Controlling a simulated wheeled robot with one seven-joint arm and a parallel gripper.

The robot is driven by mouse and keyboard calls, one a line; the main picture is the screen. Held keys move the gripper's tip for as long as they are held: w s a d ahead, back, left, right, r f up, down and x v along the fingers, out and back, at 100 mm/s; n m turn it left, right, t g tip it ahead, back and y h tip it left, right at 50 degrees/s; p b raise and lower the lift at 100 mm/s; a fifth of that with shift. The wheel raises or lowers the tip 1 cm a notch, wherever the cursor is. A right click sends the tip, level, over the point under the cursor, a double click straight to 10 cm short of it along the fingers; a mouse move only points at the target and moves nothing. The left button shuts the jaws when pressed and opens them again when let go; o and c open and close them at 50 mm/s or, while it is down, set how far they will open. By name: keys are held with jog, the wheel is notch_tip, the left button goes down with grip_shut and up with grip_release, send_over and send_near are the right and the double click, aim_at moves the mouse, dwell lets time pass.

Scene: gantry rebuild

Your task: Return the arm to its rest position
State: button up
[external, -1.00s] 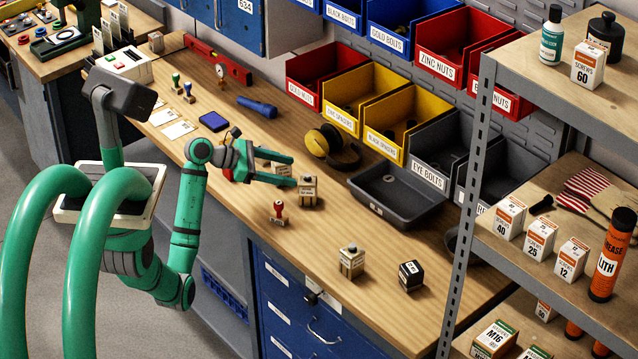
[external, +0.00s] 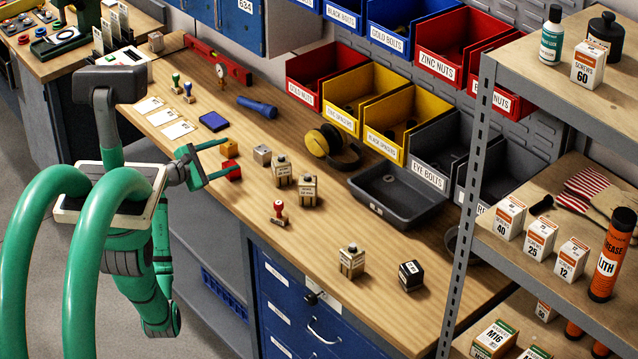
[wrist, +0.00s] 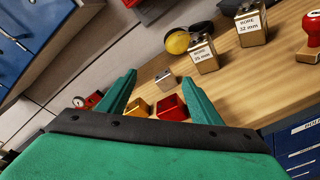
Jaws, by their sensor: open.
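My gripper (external: 214,158) is open and empty at the left edge of the workbench, its two green fingers spread and pointing right. In the wrist view my gripper (wrist: 160,100) shows both fingers apart with nothing held between them. Beyond them lie a red block (wrist: 172,107) and a yellow block (wrist: 138,107). In the external view the red block (external: 232,172) and the yellow block (external: 229,149) are close by the fingers; whether either touches cannot be told. My arm is folded back near my body.
On the workbench (external: 330,240) are a grey block (external: 262,154), several labelled bore blocks (external: 306,190), a red stamp (external: 279,212) and an ear defender (external: 331,145). A grey tray (external: 385,200) stands at the back. The shelf rack (external: 470,150) is at right.

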jog(key=a+f+t+y, duration=0.3)
jog(key=a+y, duration=0.1)
jog(key=a, duration=0.8)
jog(key=s+a+f+m+t+y, duration=0.25)
jog(key=s+a+f+y, duration=0.35)
jog(key=s+a+f, duration=0.3)
jog(key=s+d+f+m+g+y, duration=0.1)
jog(key=s+d+f+m, duration=0.2)
jog(key=s, duration=0.6)
jog(key=s+f+m+g+y, duration=0.1)
jog(key=s+f+m, duration=0.3)
jog(key=s+f, duration=0.3)
jog(key=s+d+r+m, duration=0.2)
jog(key=s+m, duration=0.1)
jog(key=s, duration=0.4)
jog(key=s+d+r+m, duration=0.2)
jog(key=s+d+m, duration=0.1)
jog(key=s, duration=0.4)
jog(key=s+d+r+m+h, duration=0.1)
jog(key=s+d+m, duration=0.1)
jog(key=s, duration=0.5)
jog(key=shift+s+d+r+m, duration=0.25)
jog(key=shift+r+m, duration=0.15)
jog(key=shift+m, duration=0.25)
jog(key=shift+o, duration=0.2)
